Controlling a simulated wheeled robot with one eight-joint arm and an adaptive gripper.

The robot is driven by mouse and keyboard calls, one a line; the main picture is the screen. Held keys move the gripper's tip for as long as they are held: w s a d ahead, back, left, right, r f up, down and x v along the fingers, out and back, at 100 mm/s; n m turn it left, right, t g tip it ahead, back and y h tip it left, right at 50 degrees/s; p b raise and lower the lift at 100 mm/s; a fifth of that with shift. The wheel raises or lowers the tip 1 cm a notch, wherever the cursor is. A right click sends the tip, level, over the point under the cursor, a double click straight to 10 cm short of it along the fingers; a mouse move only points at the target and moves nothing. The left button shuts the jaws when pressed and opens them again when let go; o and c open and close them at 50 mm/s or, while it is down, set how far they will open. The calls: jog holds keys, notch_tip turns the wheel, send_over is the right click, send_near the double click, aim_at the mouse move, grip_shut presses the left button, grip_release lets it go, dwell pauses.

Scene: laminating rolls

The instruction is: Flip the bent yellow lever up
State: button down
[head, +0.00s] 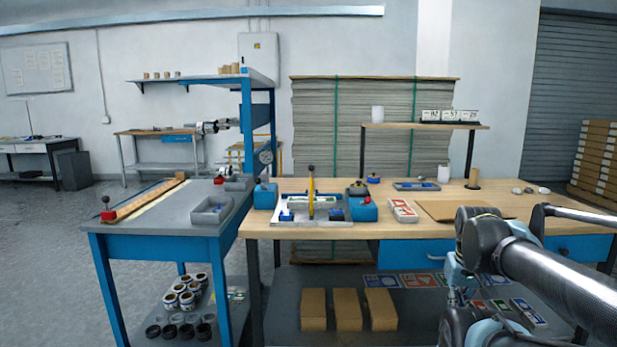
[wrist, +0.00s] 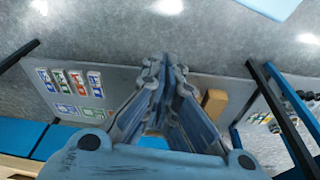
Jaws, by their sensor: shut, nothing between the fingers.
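The yellow lever (head: 311,193) stands near the middle of the head view, on a pale plate (head: 335,222) at the left end of the wooden bench. It looks close to upright, with a dark knob on top; any bend is too small to make out. Blue blocks flank its foot. My gripper (wrist: 166,65) shows in the wrist view, its fingers together with nothing between them. My arm is at the right of the head view, well away from the lever. The wrist view shows no lever, only the floor, the bench edge and the lower shelf.
Blue boxes (head: 363,209) with dark tops stand right of the lever, and a red-and-white box (head: 402,210) lies beyond them. A grey tray (head: 212,210) sits on the blue side table (head: 165,228). Brown boxes (head: 347,309) and cards (head: 417,280) lie on the lower shelf.

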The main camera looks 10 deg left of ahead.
jog(key=w+a+r+n+t+h, duration=0.1)
jog(key=w+a+r+n+t, duration=0.2)
jog(key=w+a+r+n, duration=1.35)
jog(key=a+r+n+t+y, duration=0.1)
jog(key=a+r+n, duration=0.3)
jog(key=a, duration=0.5)
jog(key=w+a+r+n+t+y, duration=0.1)
jog(key=a+r+n, duration=0.3)
jog(key=a+n, duration=0.4)
jog(key=w+a+r+n+t, duration=0.1)
jog(key=a+r+n+t, duration=0.1)
jog(key=a+n, duration=0.5)
jog(key=a+r, duration=0.1)
jog(key=a, duration=0.2)
jog(key=shift+w+r+y, duration=0.15)
jog(key=shift+r+y, duration=0.25)
send_near(312, 183)
jog(key=shift+x, duration=1.25)
